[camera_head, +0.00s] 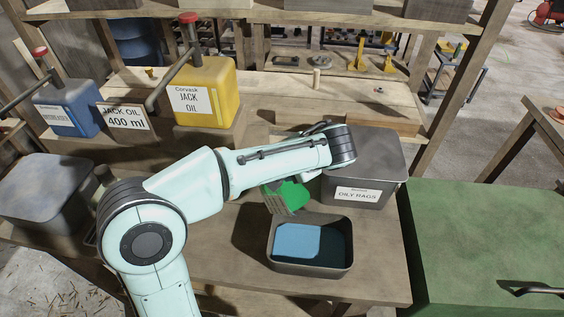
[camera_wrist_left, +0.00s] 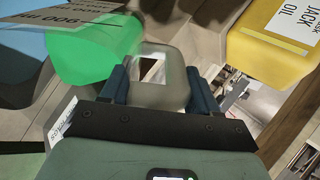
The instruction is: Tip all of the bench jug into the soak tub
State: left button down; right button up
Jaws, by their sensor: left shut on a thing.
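The jug (camera_head: 287,194) holds something bright green and hangs tilted above the back edge of the soak tub (camera_head: 274,262). In the left wrist view the jug (camera_wrist_left: 98,52) shows green with printed marks on its side. My left gripper (camera_wrist_left: 155,88) is shut on the jug's pale handle; in the head view my arm hides the gripper. The soak tub is a dark open box with a light blue block (camera_head: 297,241) and darker blue inside. I cannot tell whether anything is running from the jug. My right gripper is not in view.
A grey oily rags bin (camera_head: 365,165) stands right behind the tub. A yellow jack oil can (camera_head: 208,95), a blue can (camera_head: 68,108) and a jack oil 400 ml sign (camera_head: 124,117) stand at the back left. A green chest (camera_head: 490,230) is at the right.

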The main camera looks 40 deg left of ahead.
pick_arm(q)
jog(key=shift+s+d+r+y, duration=0.1)
jog(key=shift+d+y, duration=0.1)
jog(key=shift+y, duration=0.2)
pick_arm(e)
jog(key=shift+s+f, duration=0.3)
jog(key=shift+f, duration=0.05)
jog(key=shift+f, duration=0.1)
pick_arm(q)
jog(key=shift+d+y+b, duration=0.2)
jog(key=shift+y+b, duration=0.1)
jog(key=shift+b, duration=0.15)
jog(key=shift+s+d+y, duration=0.1)
jog(key=shift+d+y, duration=0.1)
jog(key=shift+y, duration=0.1)
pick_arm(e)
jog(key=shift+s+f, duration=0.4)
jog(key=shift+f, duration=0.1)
pick_arm(q)
jog(key=shift+b, duration=0.3)
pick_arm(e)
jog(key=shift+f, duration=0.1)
